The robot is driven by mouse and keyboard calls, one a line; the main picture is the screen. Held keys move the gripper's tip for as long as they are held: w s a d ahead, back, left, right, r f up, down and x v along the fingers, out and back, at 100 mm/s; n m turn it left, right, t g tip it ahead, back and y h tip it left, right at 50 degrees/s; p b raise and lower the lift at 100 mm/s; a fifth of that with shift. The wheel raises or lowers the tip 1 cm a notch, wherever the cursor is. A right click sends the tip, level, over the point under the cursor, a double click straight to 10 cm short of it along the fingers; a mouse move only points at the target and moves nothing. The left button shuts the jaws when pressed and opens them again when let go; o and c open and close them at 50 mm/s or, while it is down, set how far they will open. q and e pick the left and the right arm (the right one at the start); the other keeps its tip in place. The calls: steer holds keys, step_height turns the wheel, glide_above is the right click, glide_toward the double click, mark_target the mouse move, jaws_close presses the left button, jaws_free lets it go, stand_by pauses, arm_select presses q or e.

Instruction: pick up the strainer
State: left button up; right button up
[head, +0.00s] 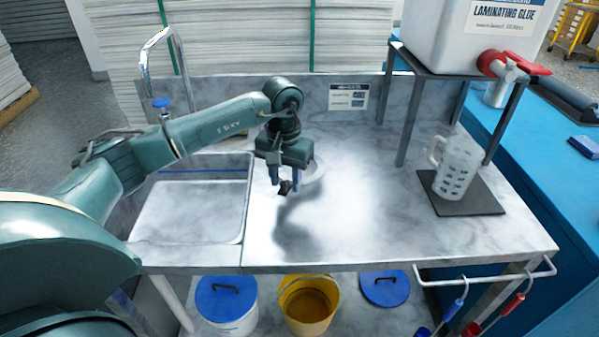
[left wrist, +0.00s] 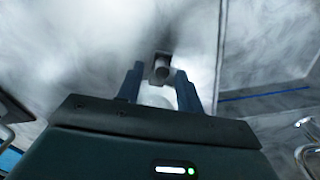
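The strainer (head: 314,172) shows as a pale round shape on the worktop behind my left gripper, mostly hidden by it. A small dark piece, which looks like the end of its handle (head: 285,187), shows at the fingertips. My left gripper (head: 284,184) points down over the worktop just right of the sink. In the left wrist view the fingers (left wrist: 159,74) are apart, with the dark-and-grey handle end (left wrist: 161,68) between their tips and gaps on both sides. A pale rounded part (left wrist: 156,96) shows nearer the palm. I cannot tell the height gap exactly. My right gripper is not in view.
A sink (head: 190,212) with a tap (head: 150,60) lies to the left. A measuring jug (head: 457,168) stands on a dark mat (head: 478,203) at the right, below the stand with the glue container (head: 450,35). Buckets (head: 308,305) stand below. The front middle of the worktop is clear.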

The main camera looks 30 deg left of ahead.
arm_select(q)
steer(key=shift+w+f, duration=0.1)
steer(key=shift+f, duration=1.45)
steer(key=shift+c, duration=0.4)
jaws_close()
